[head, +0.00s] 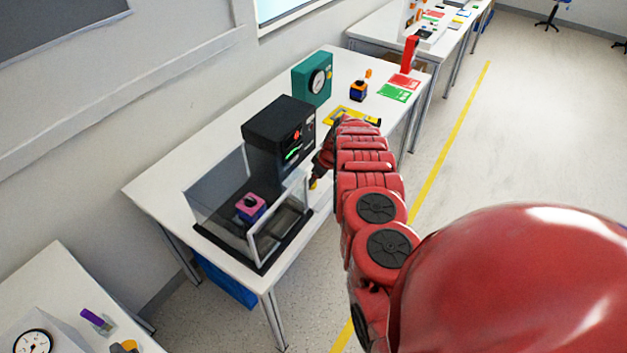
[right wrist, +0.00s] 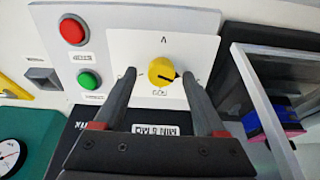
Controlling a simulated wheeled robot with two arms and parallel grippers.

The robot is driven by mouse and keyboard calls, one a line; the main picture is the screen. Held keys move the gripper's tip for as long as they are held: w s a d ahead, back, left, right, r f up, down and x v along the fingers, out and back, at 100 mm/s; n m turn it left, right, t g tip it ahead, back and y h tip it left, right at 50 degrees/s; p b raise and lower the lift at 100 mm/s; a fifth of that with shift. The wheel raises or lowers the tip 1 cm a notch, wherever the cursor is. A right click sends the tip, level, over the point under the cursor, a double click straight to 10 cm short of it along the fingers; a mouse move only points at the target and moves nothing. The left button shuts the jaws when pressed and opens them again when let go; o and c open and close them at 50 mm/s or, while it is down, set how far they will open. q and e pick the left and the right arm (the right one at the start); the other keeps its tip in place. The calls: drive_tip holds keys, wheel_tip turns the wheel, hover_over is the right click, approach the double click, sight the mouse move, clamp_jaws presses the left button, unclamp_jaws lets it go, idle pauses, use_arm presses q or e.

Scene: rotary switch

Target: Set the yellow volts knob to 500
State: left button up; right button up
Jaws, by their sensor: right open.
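The yellow knob (right wrist: 162,72) sits on a white plate (right wrist: 128,42) in the right wrist view. A dark mark on the knob points toward the right of that picture. A small label lies just below the knob and looks upside down, too small to read surely. My right gripper (right wrist: 159,76) is open, with one finger on each side of the knob. I cannot tell whether the fingers touch it. In the head view my right arm reaches the table beside the black box (head: 275,122), and the gripper is mostly hidden. My left gripper is not in view.
A red button (right wrist: 73,31) and a green button (right wrist: 89,80) sit left of the knob in the wrist view. A clear case (head: 215,190) with a pink block (head: 251,207) stands near the black box. A green gauge box (head: 312,78) stands behind it.

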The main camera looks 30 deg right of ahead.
drive_tip(key=shift+w+a+f, duration=0.15)
drive_tip(key=shift+f, duration=0.2)
drive_tip(key=shift+r, duration=0.1)
clamp_jaws()
